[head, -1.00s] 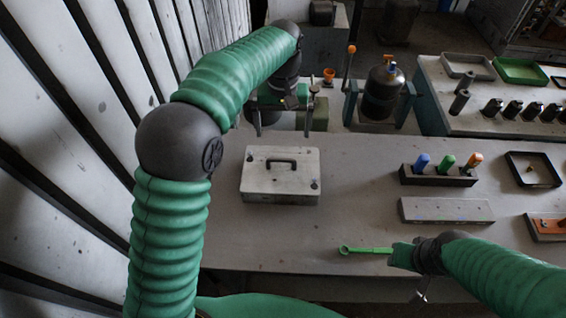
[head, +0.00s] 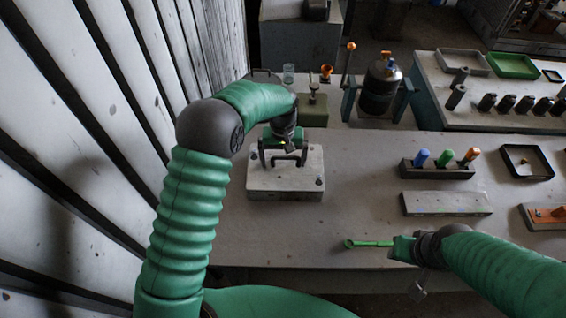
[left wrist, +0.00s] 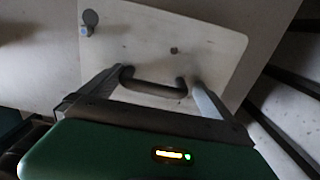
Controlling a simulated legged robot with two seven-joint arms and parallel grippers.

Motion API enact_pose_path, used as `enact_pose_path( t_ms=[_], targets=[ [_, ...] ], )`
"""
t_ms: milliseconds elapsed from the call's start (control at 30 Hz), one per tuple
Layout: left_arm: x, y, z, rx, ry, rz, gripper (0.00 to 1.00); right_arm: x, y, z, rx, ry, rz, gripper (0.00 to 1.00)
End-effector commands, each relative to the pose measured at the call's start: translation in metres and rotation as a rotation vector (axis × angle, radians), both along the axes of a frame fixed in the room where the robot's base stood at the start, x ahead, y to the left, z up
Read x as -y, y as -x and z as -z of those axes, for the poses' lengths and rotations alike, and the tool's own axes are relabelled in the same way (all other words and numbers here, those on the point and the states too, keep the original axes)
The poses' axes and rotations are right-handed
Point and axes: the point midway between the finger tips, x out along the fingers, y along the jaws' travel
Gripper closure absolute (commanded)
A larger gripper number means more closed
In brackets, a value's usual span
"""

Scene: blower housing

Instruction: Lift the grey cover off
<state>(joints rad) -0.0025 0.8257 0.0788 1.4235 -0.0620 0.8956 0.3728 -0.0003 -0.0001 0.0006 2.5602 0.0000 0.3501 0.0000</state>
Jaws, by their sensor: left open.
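The grey cover (head: 300,183) is a flat plate with a dark bar handle and small knobs, lying on a box-shaped housing on the bench. My left gripper (head: 283,158) is over the cover at its handle, in front of part of it. In the left wrist view, the cover (left wrist: 200,45) fills the upper middle. Its handle (left wrist: 152,88) lies between the two spread fingers of my left gripper (left wrist: 155,85), which is open. My right gripper (head: 397,247) is at a green spanner-like tool (head: 365,243); whether its jaws are closed on it is hard to see.
A rack with blue, green and orange handled tools (head: 438,170) and a pale block (head: 446,203) stand right of the cover. A dark tank (head: 380,88) is behind. The slatted wall (head: 95,130) is close on the left. Bare bench lies between cover and rack.

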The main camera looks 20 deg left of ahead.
Motion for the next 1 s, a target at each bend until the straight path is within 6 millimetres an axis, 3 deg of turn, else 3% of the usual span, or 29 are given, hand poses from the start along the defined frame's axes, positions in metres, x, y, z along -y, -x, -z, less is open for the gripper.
enact_pose_path(
  t_ms=[167,633,1000],
  targets=[
    [-0.001,0.0,0.0,0.0,-0.013,-0.004,0.03,0.0,0.0,0.001,0.0,0.0,0.0,0.64],
    [0.0,0.001,-0.002,0.004,-0.007,-0.002,0.63,0.0,0.0,0.0,0.0,0.0,0.001,0.64],
    [-0.001,-0.001,-0.011,0.007,-0.008,-0.001,0.63,0.0,0.0,0.004,0.0,0.0,0.001,0.64]
  ],
)
